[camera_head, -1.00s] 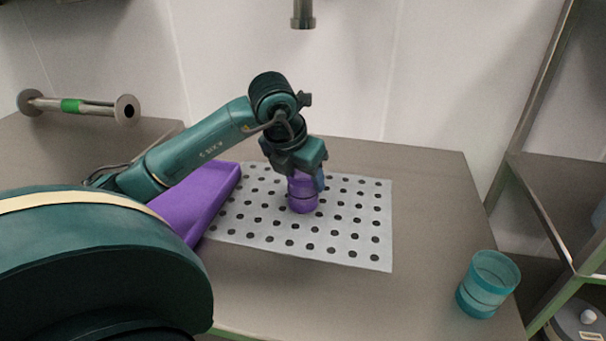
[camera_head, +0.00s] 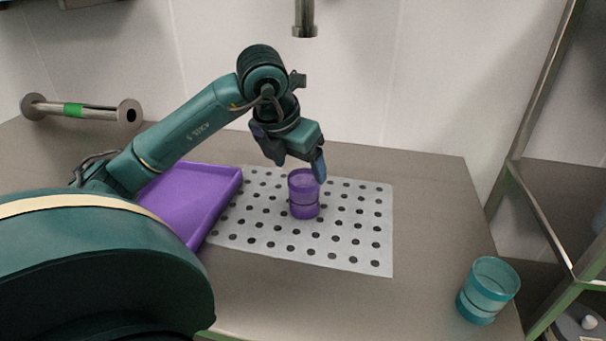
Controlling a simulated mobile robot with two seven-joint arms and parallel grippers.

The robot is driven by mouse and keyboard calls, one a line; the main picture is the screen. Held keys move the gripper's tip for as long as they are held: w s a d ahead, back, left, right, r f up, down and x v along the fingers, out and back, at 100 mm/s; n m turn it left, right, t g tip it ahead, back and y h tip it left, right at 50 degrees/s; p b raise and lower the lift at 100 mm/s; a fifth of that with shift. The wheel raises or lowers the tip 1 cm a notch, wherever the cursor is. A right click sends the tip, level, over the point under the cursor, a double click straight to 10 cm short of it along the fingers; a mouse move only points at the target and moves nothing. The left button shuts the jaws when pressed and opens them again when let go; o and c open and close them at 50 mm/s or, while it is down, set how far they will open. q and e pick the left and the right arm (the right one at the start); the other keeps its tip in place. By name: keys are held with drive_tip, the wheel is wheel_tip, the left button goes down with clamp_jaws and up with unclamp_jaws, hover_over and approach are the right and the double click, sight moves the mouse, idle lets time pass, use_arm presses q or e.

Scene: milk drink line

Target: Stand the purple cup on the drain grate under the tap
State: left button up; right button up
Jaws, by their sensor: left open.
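The purple cup (camera_head: 304,196) stands upright on the drain grate (camera_head: 350,255), a pale plate with rows of dark holes. The cup is in the grate's middle to upper part. The tap (camera_head: 305,20) hangs from above at the top of the view, roughly in line with the cup. My left gripper (camera_head: 297,172) is open just above and behind the cup, its fingers apart at the cup's rim. Whether a finger still touches the cup I cannot tell. My right gripper is not in view.
A purple tray (camera_head: 195,195) lies left of the grate, partly behind my left arm. A teal cup (camera_head: 488,290) stands at the table's right front. A metal shelf rack (camera_head: 545,190) is at the right. A pipe with a green band (camera_head: 74,110) is at the back left.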

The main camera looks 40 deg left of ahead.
use_arm(q)
drive_tip(key=v, duration=0.6)
drive_tip(key=shift+r+p, duration=0.2)
drive_tip(key=shift+p, duration=0.2)
drive_tip(key=shift+s, duration=0.15)
